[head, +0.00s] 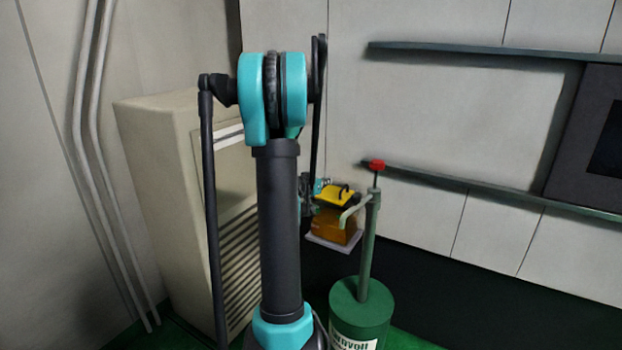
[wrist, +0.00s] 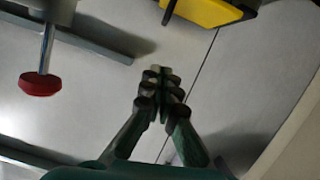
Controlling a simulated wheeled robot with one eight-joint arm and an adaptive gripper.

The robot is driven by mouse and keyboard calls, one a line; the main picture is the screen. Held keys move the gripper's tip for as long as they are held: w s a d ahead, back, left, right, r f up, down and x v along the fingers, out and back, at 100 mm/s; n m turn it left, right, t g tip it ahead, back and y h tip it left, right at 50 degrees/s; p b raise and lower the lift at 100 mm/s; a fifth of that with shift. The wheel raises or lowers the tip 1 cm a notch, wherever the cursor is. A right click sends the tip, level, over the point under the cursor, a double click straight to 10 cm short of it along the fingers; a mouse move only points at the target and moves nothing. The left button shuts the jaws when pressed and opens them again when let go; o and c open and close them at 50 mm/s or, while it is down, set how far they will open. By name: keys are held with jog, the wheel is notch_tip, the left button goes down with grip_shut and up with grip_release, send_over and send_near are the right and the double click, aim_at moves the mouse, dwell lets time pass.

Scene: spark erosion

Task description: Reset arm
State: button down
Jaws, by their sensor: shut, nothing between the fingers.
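My arm stands upright in the middle of the head view, with teal joints and dark links. My gripper (wrist: 158,75) shows in the wrist view with its fingertips together and nothing between them. In the head view the gripper is mostly hidden behind my arm, and only a small dark part shows to the right of the column.
A green cylinder (head: 361,312) with a red-topped post stands right of my arm. Its red knob (wrist: 40,84) shows in the wrist view. A yellow-topped amber box (head: 335,225) is behind it. A beige cabinet (head: 160,180) stands left. Dark rails (head: 480,52) line the wall.

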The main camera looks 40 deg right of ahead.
jog(key=s+a+f+n+y, duration=0.4)
jog(key=s+a, duration=0.2)
jog(key=a, duration=0.9)
jog(key=s+a+f+n+y, duration=0.4)
jog(key=s+a+y, duration=0.1)
jog(key=a, duration=1.1)
jog(key=s+a+f+n+g+y, duration=0.1)
jog(key=s+a+f+n+y, duration=0.3)
jog(key=a, duration=1.2)
jog(key=s+f+y, duration=0.1)
jog(key=s, duration=0.2)
jog(key=shift+s, duration=0.25)
jog(key=shift+d, duration=0.15)
